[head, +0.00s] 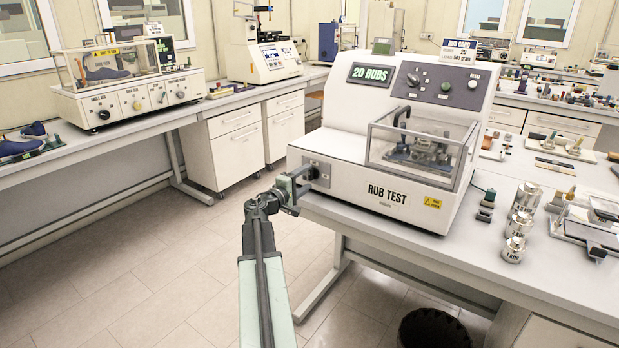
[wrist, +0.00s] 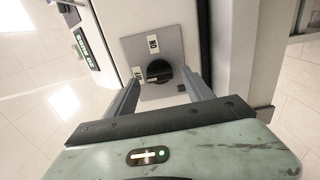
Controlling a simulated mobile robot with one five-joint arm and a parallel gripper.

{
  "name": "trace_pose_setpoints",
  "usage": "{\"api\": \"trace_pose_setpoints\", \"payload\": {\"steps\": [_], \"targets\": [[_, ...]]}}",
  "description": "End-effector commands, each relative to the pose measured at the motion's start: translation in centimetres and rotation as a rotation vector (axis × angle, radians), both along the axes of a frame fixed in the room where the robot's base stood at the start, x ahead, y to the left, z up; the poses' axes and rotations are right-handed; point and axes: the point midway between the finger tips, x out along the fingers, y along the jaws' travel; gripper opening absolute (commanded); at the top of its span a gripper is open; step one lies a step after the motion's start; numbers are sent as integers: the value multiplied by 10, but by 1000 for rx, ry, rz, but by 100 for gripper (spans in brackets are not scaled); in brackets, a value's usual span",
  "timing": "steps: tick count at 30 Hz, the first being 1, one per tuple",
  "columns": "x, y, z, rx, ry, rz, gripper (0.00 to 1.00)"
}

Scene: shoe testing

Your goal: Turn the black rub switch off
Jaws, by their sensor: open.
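The black rub switch (wrist: 158,71) is a round knob on a grey plate (wrist: 172,48) on the left side of the white rub test machine (head: 345,150). An ON label (wrist: 153,43) lies above the knob in the wrist view, and a second label, partly hidden by a finger, lies to its left. The knob's setting is hard to read. My gripper (wrist: 160,84) is open, with one finger on each side of the knob; I cannot tell whether they touch it. In the head view my gripper (head: 305,180) is at the plate and mostly hides the switch.
The machine's display (head: 371,76) reads 20 RUBS. A clear guard (head: 420,150) covers its rubbing stage. Metal weights (head: 516,247) stand on the bench to its right. A black bin (head: 432,328) stands on the floor below. The floor left of my arm is clear.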

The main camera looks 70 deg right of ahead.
Motion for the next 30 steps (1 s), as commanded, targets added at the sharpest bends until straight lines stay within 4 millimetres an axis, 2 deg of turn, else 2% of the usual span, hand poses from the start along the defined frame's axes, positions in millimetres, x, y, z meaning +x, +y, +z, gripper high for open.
{"api": "trace_pose_setpoints", "payload": {"steps": [1,6,9,24,26,29,30], "targets": [[1,12,0,0,0,1,60],[7,45,0,0,0,1,60],[11,57,0,0,0,1,60],[13,58,0,0,0,2,60],[24,62,3,0,0,17,60],[70,83,13,0,0,84,60],[97,97,19,0,0,124,60]]}}
